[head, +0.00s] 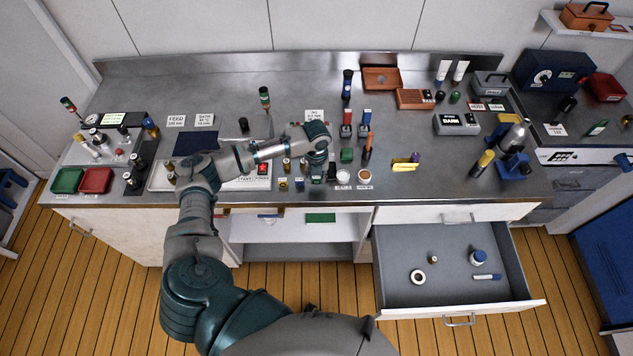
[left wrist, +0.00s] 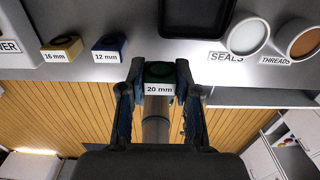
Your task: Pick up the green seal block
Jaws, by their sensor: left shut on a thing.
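The green seal block (left wrist: 158,70) carries a white "20 mm" label and sits between the two fingers of my left gripper (left wrist: 158,88) in the left wrist view. The fingers are shut on its sides. In the head view my left gripper (head: 317,165) points down at the front of the counter, and the block (head: 316,180) shows small below it. I cannot tell whether the block touches the counter. A yellow "16 mm" block (left wrist: 62,48) and a blue "12 mm" block (left wrist: 109,48) stand to its left. My right gripper is out of view.
A seals dish (head: 343,176) and a threads dish (head: 364,175) stand just right of the gripper. An open drawer (head: 455,270) juts out at the lower right.

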